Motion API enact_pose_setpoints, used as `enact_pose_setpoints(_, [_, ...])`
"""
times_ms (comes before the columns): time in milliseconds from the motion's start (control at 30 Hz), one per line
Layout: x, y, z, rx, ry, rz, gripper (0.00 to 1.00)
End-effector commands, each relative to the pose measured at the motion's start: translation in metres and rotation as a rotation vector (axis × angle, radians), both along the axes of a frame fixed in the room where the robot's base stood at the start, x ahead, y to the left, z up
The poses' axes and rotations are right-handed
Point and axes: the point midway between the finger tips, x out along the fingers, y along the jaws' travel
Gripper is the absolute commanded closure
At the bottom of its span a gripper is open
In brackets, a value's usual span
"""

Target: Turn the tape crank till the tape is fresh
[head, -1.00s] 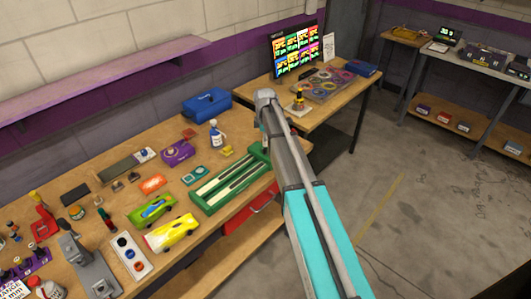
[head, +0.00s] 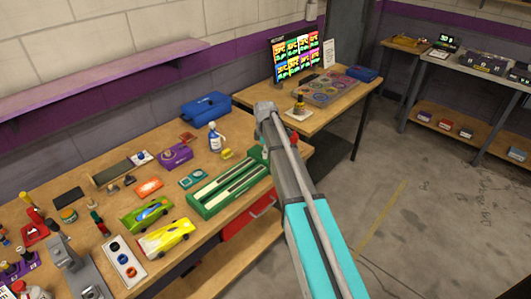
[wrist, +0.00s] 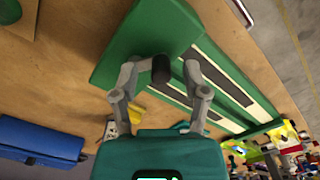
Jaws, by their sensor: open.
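The green tape unit (head: 204,209) lies on the workbench in the head view, with long pale and dark strips along its top. In the wrist view its green end (wrist: 150,30) is close up, with the strips (wrist: 225,75) running off to the right. A black cylindrical knob (wrist: 161,69), seemingly the crank handle, stands by that end. My gripper (wrist: 160,78) is open, with one finger on each side of the knob; I cannot tell if either touches it. In the head view my arm hides the gripper and the knob.
A blue case (head: 206,108), a spray bottle (head: 216,138) and a purple box (head: 175,156) stand behind the unit. Green (head: 147,214) and yellow (head: 166,238) model cars lie to its left. A second table (head: 258,98) with a monitor (head: 296,58) stands beyond.

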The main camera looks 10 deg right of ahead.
Motion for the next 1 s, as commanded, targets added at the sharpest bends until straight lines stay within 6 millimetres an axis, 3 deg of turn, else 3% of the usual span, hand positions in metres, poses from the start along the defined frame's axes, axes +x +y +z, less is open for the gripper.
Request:
enact_pose_setpoints(167, [0.0001,-0.0001,0.0002,0.0,0.0,0.0,0.41])
enact_pose_setpoints(200, [0.0001,-0.0001,0.0002,0.0,0.0,0.0,0.45])
enact_pose_setpoints(500, [0.0002,-0.0001,0.0002,0.0,0.0,0.0,1.0])
enact_pose_setpoints(1000, [0.0011,0.0013,0.0003,0.0,-0.002,-0.043,1.0])
